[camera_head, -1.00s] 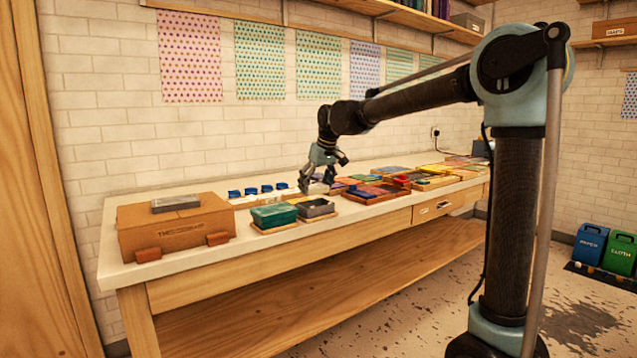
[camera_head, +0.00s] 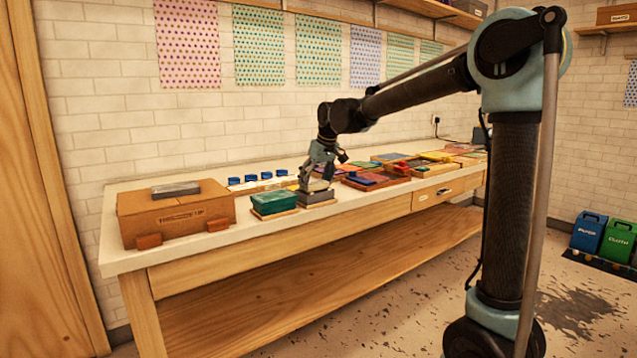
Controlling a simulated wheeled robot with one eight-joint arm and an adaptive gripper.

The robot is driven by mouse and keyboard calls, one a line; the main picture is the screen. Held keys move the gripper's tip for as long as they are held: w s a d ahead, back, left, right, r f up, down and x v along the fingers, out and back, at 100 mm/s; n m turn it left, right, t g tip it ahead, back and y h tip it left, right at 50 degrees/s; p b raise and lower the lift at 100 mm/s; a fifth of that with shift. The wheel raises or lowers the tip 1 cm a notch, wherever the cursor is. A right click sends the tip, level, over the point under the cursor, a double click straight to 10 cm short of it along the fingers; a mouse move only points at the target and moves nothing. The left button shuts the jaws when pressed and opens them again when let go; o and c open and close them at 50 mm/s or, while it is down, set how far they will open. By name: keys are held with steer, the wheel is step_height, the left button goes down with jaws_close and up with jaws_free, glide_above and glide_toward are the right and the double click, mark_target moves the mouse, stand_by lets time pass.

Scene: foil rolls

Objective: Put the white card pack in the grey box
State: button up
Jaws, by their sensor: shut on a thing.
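My gripper (camera_head: 315,183) points down over the grey box (camera_head: 318,199), near the middle of the bench. It is shut on the white card pack (camera_head: 318,186), a small pale shape below the fingers. The pack is at the top of the grey box; I cannot tell whether it is inside the rim or just above it. The fingers hide part of the pack and of the box opening. The grey box stands just right of a teal box (camera_head: 274,201).
A cardboard carton (camera_head: 178,218) with a grey item on top stands at the left end. Several small blue things (camera_head: 250,178) line the back. Trays of coloured packs (camera_head: 375,180) fill the bench to the right.

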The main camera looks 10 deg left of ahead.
steer(key=o, duration=1.3)
steer(key=shift+r, duration=0.1)
steer(key=v, duration=1.1)
steer(key=shift+d+r, duration=0.1)
steer(key=shift+r, duration=0.3)
